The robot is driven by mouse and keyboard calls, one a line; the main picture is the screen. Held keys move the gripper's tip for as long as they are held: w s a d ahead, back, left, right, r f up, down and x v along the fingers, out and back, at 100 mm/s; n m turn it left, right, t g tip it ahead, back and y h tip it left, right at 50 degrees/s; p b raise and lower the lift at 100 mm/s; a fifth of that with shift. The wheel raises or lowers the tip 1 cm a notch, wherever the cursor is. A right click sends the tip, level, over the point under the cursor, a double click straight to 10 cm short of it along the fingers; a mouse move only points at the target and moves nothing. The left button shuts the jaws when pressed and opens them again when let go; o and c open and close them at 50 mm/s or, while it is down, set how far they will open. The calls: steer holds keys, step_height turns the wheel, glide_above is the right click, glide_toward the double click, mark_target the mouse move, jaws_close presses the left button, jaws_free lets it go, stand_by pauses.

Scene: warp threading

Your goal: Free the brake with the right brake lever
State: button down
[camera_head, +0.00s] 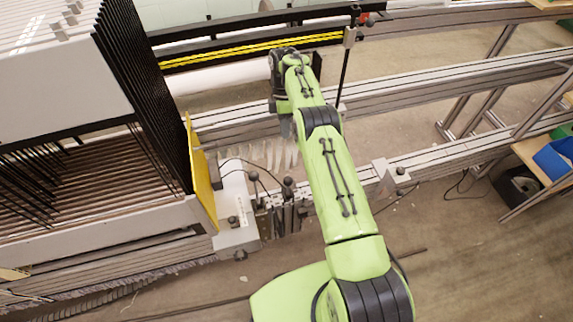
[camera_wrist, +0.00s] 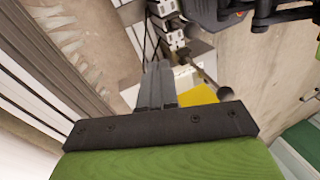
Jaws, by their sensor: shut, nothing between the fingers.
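My gripper (camera_wrist: 158,68) shows in the wrist view with its two grey fingers together and nothing between them. Two levers with black ball knobs stand beside the rail mechanism in the head view: a right one (camera_head: 288,182) and a left one (camera_head: 253,176). In the wrist view a rod with a dark round knob (camera_wrist: 225,93) lies to the right of the fingers, apart from them in the picture. I cannot tell which of the levers this is.
A yellow panel (camera_head: 200,180) stands left of the levers, beside the black frames of the machine (camera_head: 145,90). Long aluminium rails (camera_head: 440,85) run to the right. A small grey block (camera_head: 393,178) sits on the front rail. The floor in front is mostly clear.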

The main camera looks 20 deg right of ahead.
steer(key=b, duration=0.3)
glide_toward(288, 188)
steer(key=w+f, duration=0.3)
steer(key=w, duration=0.2)
steer(key=s, duration=0.3)
steer(key=shift+s+d+f, duration=0.1)
steer(key=shift+s, duration=0.25)
steer(key=shift+s+t, duration=0.4)
steer(key=shift+t, duration=0.4)
